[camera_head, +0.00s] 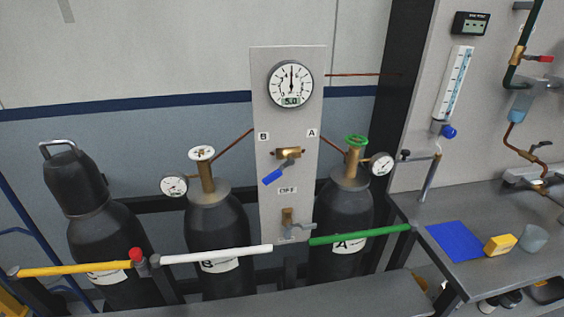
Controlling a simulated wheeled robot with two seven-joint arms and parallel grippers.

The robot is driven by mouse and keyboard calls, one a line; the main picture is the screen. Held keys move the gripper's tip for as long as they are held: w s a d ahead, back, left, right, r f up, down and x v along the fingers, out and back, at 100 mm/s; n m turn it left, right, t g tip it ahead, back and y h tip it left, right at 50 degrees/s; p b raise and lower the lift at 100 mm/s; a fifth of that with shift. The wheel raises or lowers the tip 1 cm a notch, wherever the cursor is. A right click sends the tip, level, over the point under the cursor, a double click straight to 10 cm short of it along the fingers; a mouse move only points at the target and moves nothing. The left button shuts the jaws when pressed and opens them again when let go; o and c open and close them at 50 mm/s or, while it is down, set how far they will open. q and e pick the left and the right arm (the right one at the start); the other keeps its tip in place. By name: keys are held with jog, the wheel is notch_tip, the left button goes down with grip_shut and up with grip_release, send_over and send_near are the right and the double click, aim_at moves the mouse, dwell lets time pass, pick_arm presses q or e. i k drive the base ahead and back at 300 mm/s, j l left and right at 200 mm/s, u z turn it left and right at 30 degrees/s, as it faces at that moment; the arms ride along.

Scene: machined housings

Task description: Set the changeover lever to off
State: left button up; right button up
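The changeover lever (273,176) has a blue handle and hangs from a brass valve (288,153) in the middle of a pale upright panel (287,115). The handle slants down and to the left. A "B" label (264,136) is to the left of the valve and an "A" label (312,133) to the right. A small label (287,190) sits just below the lever; I cannot read it surely. The round gauge (290,84) above shows 5.0. Neither of my grippers is in view.
Cylinder B (218,230) and cylinder A (342,222) flank the panel. White (215,254), green (360,234) and yellow (75,268) bars cross in front. A grey bench (470,210) at right holds a blue mat (455,241) and a yellow block (500,245).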

aim_at(277, 174)
jog(key=k+j+z, duration=0.1)
jog(key=j+z, duration=0.15)
jog(key=j, duration=0.15)
jog(key=k+j+z, duration=0.25)
jog(key=j, duration=0.15)
jog(key=k+j+z, duration=0.1)
jog(key=j+z, duration=0.15)
jog(key=j, duration=0.15)
